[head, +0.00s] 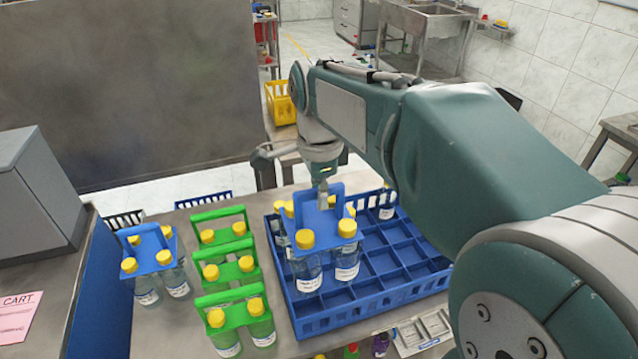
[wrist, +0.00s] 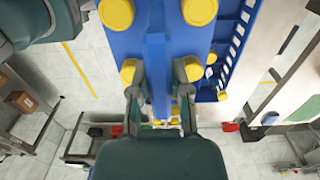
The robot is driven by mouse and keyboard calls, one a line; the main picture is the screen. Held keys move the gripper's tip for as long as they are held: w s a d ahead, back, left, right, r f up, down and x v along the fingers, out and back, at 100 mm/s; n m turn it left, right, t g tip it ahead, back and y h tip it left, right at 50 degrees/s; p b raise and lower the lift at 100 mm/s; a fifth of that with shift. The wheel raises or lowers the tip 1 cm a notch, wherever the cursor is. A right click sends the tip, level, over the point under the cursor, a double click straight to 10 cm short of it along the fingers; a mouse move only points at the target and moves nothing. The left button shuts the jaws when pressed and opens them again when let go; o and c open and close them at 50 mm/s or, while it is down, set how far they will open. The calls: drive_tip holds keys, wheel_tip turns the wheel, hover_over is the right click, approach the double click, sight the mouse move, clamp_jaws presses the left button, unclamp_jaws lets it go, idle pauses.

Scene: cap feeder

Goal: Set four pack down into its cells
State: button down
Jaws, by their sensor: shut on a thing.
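My gripper (head: 323,200) is shut on the upright handle of a blue four pack (head: 327,226), a carrier with yellow-capped clear bottles. In the wrist view, the fingers (wrist: 160,95) pinch the blue handle (wrist: 155,50) from both sides. The pack is upright over the left part of the blue crate (head: 345,318), which is divided into cells. Its front bottles (head: 307,272) show whole labels above the cell walls. I cannot tell how far their bottoms are from the cells. The rear bottles are mostly hidden behind the carrier.
Another blue pack (head: 150,250) stands at the left. Several green two-bottle packs (head: 225,240) stand in a column close to the crate's left side. The crate's right cells (head: 385,263) look empty; a bottle (head: 387,211) stands at its back. A grey box (head: 35,200) is at far left.

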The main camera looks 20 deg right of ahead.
sight(319, 241)
drive_tip(key=shift+f, duration=6.65)
drive_tip(key=c, duration=0.5)
unclamp_jaws()
drive_tip(key=shift+s+f, duration=0.1)
wheel_tip(319, 241, up, 12)
